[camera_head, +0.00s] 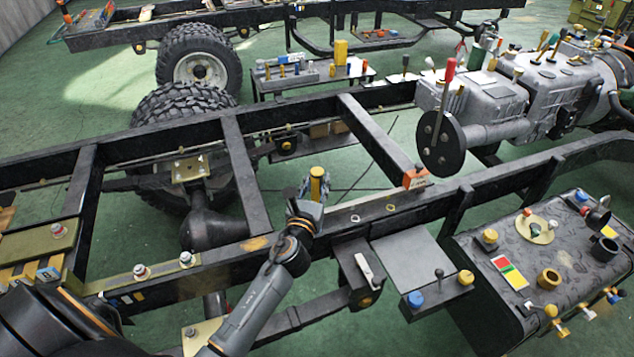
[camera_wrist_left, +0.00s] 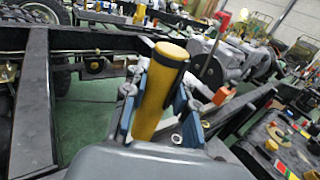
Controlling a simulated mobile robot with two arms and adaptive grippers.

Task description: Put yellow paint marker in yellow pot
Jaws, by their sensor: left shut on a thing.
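My left gripper (camera_head: 308,203) is shut on a yellow paint marker (camera_head: 317,183), above the near chassis rail. In the left wrist view the marker (camera_wrist_left: 161,92) is a thick yellow cylinder with a dark band near its top. It stands tilted between the blue-grey fingers (camera_wrist_left: 155,112), and its lower end is hidden behind the gripper body. My right gripper is not in view.
The dark tank (camera_head: 485,275) also carries a black cup (camera_head: 604,249), a red-yellow-green card (camera_head: 510,272) and several knobs. A gearbox with levers (camera_head: 480,105) stands behind.

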